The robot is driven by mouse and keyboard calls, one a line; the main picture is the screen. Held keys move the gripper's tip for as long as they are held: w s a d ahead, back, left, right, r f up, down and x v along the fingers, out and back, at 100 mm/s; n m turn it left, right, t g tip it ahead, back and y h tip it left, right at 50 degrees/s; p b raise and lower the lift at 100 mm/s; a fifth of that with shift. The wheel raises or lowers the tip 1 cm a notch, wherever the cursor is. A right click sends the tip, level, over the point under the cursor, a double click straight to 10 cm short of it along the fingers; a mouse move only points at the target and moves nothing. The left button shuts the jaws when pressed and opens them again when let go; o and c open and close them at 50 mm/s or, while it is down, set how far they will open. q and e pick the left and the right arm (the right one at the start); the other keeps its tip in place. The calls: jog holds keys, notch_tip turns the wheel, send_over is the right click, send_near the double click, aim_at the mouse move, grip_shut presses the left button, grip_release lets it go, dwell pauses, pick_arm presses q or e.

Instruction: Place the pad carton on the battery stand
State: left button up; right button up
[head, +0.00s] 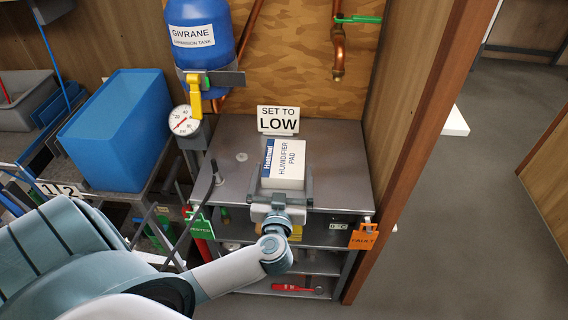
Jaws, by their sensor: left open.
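The pad carton (284,162), a white box with a blue end marked "Humidifier Pad", is at the top of a grey metal shelf unit (335,165). I cannot tell whether this unit is the battery stand. My left gripper (284,178) reaches in from the front, open, with one finger on each side of the carton. I cannot tell whether the fingers touch it, or whether the carton rests fully on the surface. My right gripper is not in view.
A "Set to Low" sign (278,120) stands behind the carton. A blue tank (200,35) with a yellow-handled valve (195,97) and a gauge (184,121) is at back left. A blue bin (115,135) is further left. A wooden post (425,130) bounds the right side.

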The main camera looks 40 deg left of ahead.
pick_arm(q)
jog(key=v, duration=0.6)
jog(key=shift+s, duration=0.1)
jog(key=shift+d, duration=0.1)
